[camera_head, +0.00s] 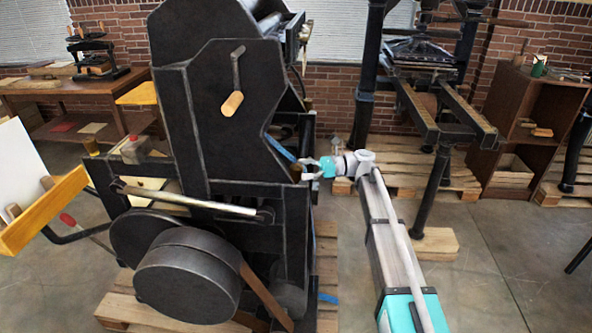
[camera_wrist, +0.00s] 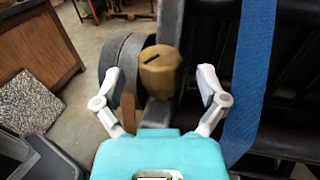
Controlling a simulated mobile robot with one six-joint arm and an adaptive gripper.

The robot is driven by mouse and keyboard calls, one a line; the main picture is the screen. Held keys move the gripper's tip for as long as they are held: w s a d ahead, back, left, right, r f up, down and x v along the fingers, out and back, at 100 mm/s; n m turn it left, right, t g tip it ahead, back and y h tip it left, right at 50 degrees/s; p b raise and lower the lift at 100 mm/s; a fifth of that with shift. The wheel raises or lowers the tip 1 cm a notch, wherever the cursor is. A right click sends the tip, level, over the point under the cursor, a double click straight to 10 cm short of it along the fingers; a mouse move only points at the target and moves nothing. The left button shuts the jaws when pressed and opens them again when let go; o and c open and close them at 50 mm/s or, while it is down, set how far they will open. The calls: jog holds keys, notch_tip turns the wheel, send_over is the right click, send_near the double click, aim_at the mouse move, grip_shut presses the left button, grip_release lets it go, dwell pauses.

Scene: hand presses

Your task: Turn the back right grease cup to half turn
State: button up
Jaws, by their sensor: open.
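A brass grease cup (camera_wrist: 160,78) with a faceted side and a dark line on its top shows in the wrist view. The line slants slightly, rising to the right. The cup sits at the edge of the dark press, and a small brownish spot (camera_head: 296,172) by my fingertips in the head view looks like it. My gripper (camera_wrist: 160,84) is open, one white finger to each side of the cup in the picture, with visible gaps. I cannot tell how far the fingertips are from it in depth. In the head view my gripper (camera_head: 307,168) is at the press's right side.
The big black press (camera_head: 215,110) has a crank handle (camera_head: 232,100) and a flywheel (camera_head: 188,275). A blue strap (camera_wrist: 250,80) runs close by the right finger. A second press (camera_head: 440,90) and a wooden shelf (camera_head: 528,120) stand at the right.

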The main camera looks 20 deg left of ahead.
jog(key=shift+x, duration=1.1)
jog(key=c, duration=1.2)
jog(key=shift+o, duration=0.2)
jog(key=shift+s+m+t+y, duration=0.1)
jog(key=shift+m+t+y, duration=0.2)
jog(key=shift+t, duration=0.1)
jog(key=shift+s+m+t+y, duration=0.1)
jog(key=shift+m+t+y, duration=0.3)
jog(key=shift+m+t, duration=0.6)
jog(key=shift+w+m+t, duration=0.2)
jog(key=shift+m+t, duration=0.1)
jog(key=shift+t, duration=0.6)
